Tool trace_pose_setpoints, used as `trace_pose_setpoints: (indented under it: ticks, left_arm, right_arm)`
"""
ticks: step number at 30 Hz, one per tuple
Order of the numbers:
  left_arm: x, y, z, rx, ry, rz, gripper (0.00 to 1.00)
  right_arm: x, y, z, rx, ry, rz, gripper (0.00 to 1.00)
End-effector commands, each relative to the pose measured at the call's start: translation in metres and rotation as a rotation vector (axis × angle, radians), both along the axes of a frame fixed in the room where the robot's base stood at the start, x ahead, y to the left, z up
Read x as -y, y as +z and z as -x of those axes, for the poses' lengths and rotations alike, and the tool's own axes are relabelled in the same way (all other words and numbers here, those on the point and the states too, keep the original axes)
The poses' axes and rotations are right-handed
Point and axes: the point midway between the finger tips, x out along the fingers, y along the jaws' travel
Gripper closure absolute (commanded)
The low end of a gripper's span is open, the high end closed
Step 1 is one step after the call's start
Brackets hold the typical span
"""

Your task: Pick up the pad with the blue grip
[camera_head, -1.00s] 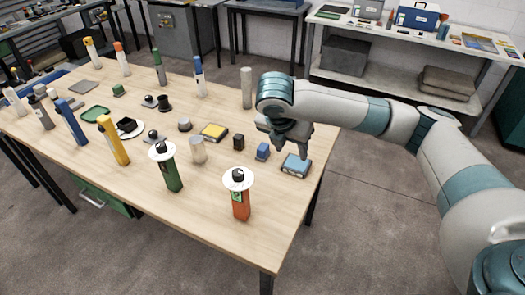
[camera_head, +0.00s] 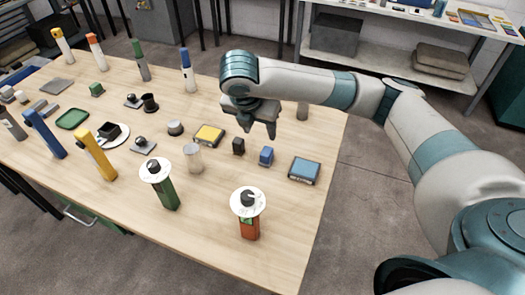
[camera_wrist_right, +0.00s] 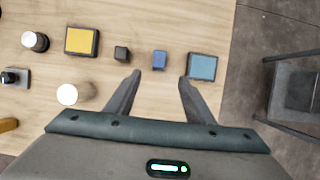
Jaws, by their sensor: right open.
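A small blue block-like piece (camera_head: 266,156) stands on the table near its right edge; it also shows in the right wrist view (camera_wrist_right: 160,60). To its right lies a flat, dark-edged pad with a light blue top (camera_head: 304,171), also in the wrist view (camera_wrist_right: 202,67). I cannot tell for certain which one is the blue-grip pad. My right gripper (camera_head: 259,128) is open and empty above the table, fingers pointing down. In the wrist view the small blue piece lies just beyond the gap between the fingertips (camera_wrist_right: 160,79). My left gripper is not in view.
A small black block (camera_head: 238,146) and a yellow-topped pad (camera_head: 209,135) lie left of the blue piece. The table's front right is bare.

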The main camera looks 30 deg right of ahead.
Motion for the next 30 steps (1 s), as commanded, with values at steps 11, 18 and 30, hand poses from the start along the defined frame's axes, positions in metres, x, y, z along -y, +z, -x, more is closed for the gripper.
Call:
trace_pose_setpoints:
  ticks: [11, 18, 30]
  left_arm:
    - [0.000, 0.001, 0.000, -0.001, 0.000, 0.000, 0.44]
    - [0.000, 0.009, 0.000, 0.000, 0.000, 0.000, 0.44]
    - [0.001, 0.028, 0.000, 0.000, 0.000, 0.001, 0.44]
  right_arm:
    - [0.002, -0.005, -0.001, -0.002, -0.001, -0.001, 0.52]
    - [0.011, -0.031, -0.008, -0.005, -0.003, 0.001, 0.52]
    - [0.030, -0.095, -0.026, -0.003, -0.002, 0.002, 0.52]
